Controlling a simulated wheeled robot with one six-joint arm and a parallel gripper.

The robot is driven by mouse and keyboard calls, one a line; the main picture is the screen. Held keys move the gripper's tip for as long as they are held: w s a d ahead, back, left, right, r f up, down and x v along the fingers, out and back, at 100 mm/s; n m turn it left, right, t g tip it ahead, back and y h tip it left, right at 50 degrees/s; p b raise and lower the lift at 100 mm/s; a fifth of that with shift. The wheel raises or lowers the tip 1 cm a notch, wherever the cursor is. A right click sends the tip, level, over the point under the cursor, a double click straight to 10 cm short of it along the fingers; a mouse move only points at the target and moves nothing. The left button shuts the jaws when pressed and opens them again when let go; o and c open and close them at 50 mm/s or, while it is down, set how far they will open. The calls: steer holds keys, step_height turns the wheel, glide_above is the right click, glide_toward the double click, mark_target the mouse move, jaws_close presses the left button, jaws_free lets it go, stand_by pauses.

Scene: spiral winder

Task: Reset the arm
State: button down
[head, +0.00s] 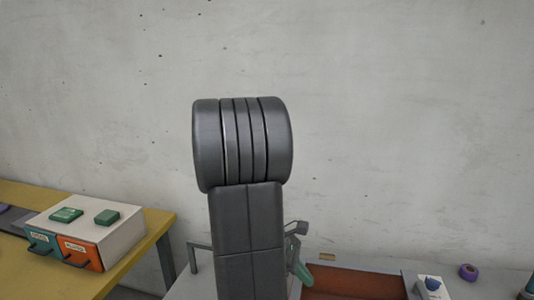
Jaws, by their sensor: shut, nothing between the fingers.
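My arm stands upright in the middle of the head view. Its dark grey link and ribbed round joint fill the centre in front of the wall. My gripper does not show in this view. The arm hides part of what stands behind it.
A yellow table (157,226) at left holds a pale box (125,228) with a teal and an orange drawer front and green pieces on top. Behind my arm, a green lever (301,271) shows beside a brown-red surface (350,283). A purple ring (468,272) lies at right. A concrete wall (400,120) closes the back.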

steer(key=w+a+r, duration=0.2)
steer(key=a+r, duration=0.1)
steer(key=a, duration=0.7)
steer(key=shift+w, duration=0.2)
